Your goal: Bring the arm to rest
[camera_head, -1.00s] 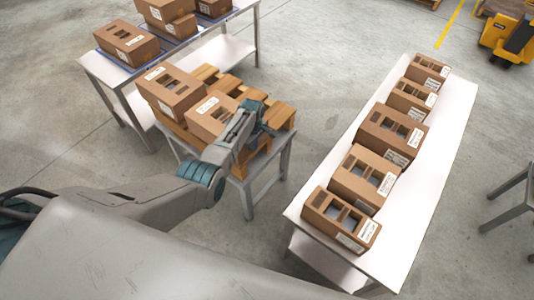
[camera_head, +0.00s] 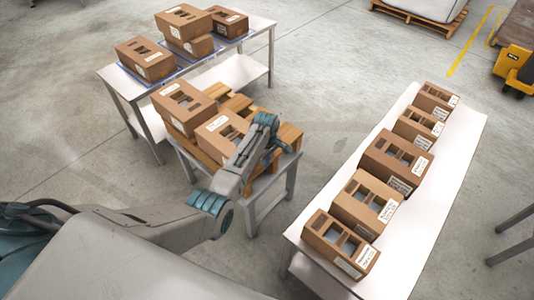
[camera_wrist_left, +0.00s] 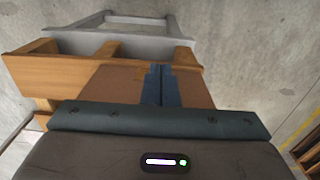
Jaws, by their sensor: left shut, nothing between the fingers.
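My left arm comes in from the lower left in the head view. My left gripper (camera_head: 272,148) is over the front right part of the small middle table, beside a cardboard box (camera_head: 218,136) on a wooden pallet (camera_head: 290,134). In the left wrist view its two dark fingers (camera_wrist_left: 161,84) are together with nothing between them. Behind them a brown cardboard surface (camera_wrist_left: 112,84) and wooden pallet slats (camera_wrist_left: 45,72) show. Whether the fingers touch the box or pallet I cannot tell. My right gripper is in neither view.
A long white table (camera_head: 448,180) on the right holds a row of open-topped cardboard boxes. A back-left table (camera_head: 246,37) bears several more boxes. Bare floor (camera_head: 335,110) lies between the tables. A yellow pallet truck (camera_head: 515,66) stands at the far right.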

